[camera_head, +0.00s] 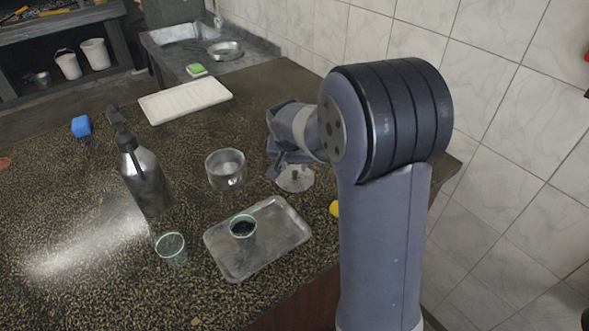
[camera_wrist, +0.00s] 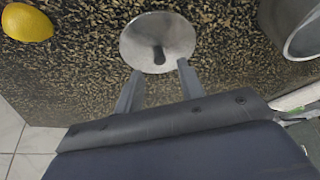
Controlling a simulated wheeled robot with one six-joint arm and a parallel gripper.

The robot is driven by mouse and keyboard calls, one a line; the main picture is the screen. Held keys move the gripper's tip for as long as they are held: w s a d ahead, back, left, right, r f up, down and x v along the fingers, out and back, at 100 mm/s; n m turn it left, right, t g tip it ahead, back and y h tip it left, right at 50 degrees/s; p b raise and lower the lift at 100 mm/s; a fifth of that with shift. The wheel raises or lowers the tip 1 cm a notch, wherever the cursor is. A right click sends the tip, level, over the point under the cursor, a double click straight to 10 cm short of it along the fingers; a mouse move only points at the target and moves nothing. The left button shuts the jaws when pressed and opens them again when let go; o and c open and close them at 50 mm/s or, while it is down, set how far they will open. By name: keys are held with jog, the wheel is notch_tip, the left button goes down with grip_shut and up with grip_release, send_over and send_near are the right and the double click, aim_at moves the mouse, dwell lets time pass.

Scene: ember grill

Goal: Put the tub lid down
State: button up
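The tub lid (camera_head: 296,181) is a round grey metal disc with a small knob. It appears to lie flat on the speckled counter, knob up, at the right edge side in the head view. In the wrist view the lid (camera_wrist: 140,38) is just beyond my fingertips, its dark knob in line with the gap between them. My gripper (camera_wrist: 160,67) is open, its two fingers apart and not closed on the knob. In the head view my arm partly hides the gripper. An open metal tub (camera_head: 226,182) stands left of the lid; a metal vessel's rim shows at right in the wrist view.
A metal tray (camera_head: 275,252) holds a small glass (camera_head: 243,228) with dark contents. Another glass (camera_head: 171,249) and a spray bottle (camera_head: 146,180) stand left. A lemon (camera_wrist: 27,22) lies near the counter edge. A white board (camera_head: 186,101) lies behind. A tiled wall is at right.

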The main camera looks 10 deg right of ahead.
aim_at(295, 172)
jog(key=v, duration=0.8)
jog(key=shift+s, duration=0.1)
jog(key=x, duration=1.1)
jog(key=shift+w+d+f+p, duration=0.1)
jog(key=shift+w+f+p, duration=0.15)
jog(key=shift+f+p, duration=0.05)
jog(key=shift+w+r, duration=0.15)
jog(key=shift+r, duration=0.75)
jog(key=shift+f, duration=0.1)
